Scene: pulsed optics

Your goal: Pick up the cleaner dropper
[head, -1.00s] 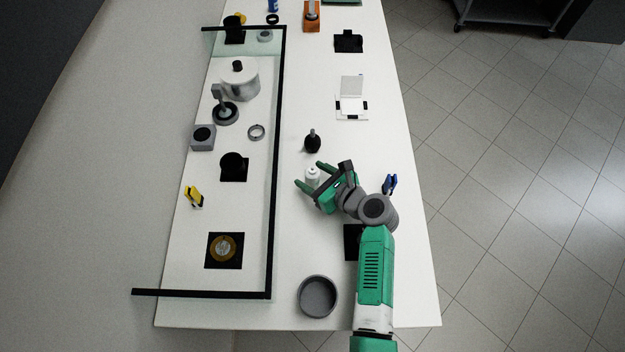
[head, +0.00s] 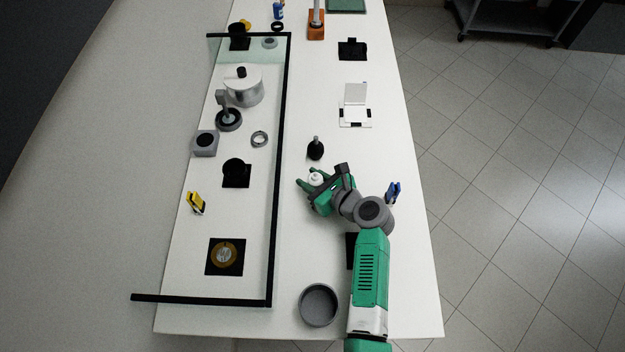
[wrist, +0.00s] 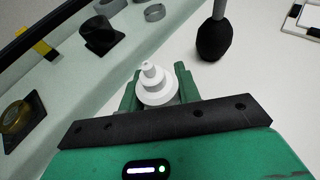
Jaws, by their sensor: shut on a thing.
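The cleaner dropper is a small white bottle (head: 316,177) with a stepped cap and narrow nozzle, right of the long black rail. My green gripper (head: 311,184) is shut on it, with one finger on each side. In the wrist view the white dropper (wrist: 153,88) stands between the two green fingers (wrist: 155,100), nozzle up. Its lower body is hidden by my gripper, so I cannot tell whether it still touches the table.
A black bulb (head: 316,150) with a grey nozzle stands just beyond the dropper. The black rail (head: 277,170) runs along the left. A blue clip (head: 393,190) is right of my wrist. A grey round dish (head: 319,305) lies nearer. White table is clear between bulb and hinged white case (head: 355,112).

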